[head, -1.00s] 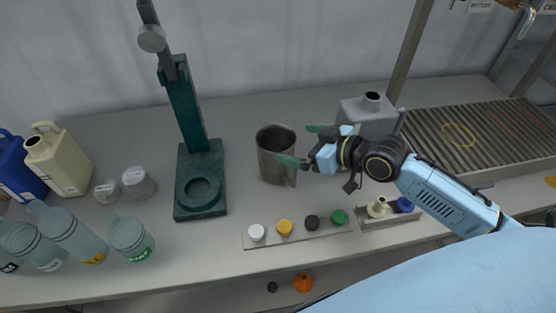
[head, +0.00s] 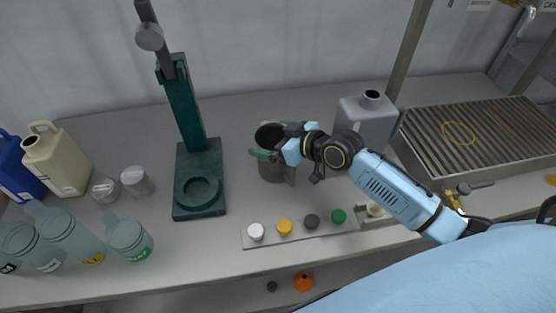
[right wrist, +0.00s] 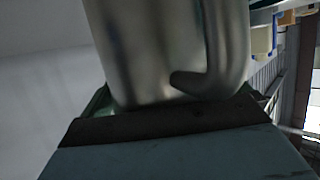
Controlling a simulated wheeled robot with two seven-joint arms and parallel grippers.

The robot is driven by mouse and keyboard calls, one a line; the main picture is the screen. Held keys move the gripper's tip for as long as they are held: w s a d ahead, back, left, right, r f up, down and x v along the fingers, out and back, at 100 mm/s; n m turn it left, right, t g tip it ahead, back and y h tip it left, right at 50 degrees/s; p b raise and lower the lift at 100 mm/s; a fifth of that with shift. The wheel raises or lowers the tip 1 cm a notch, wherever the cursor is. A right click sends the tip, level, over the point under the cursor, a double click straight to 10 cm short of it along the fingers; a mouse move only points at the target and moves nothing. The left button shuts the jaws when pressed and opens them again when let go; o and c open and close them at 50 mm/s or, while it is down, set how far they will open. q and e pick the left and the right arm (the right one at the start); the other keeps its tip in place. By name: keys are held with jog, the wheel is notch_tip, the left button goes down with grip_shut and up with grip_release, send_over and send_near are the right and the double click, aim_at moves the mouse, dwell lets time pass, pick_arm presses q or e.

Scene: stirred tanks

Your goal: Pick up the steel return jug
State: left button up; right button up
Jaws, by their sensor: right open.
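The steel return jug (head: 272,172) stands upright on the bench, right of the green stand. My right gripper (head: 274,143) is open at the jug's upper part, with one green fingertip on the near left side and the other by the far rim. In the right wrist view the jug's metal wall (right wrist: 150,55) and its curved handle (right wrist: 225,60) fill the upper middle, close in front of the gripper. Parts of the green fingers show on either side of it. Whether they touch the wall I cannot tell. My left gripper is not in view.
The green stand (head: 185,110) rises left of the jug. A grey canister (head: 365,122) stands behind my right arm, beside a ribbed drain tray (head: 470,135). A strip with coloured caps (head: 300,228) lies in front. Bottles (head: 70,235) stand at left.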

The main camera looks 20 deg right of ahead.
jog(key=c, duration=1.2)
jog(key=shift+r, duration=0.15)
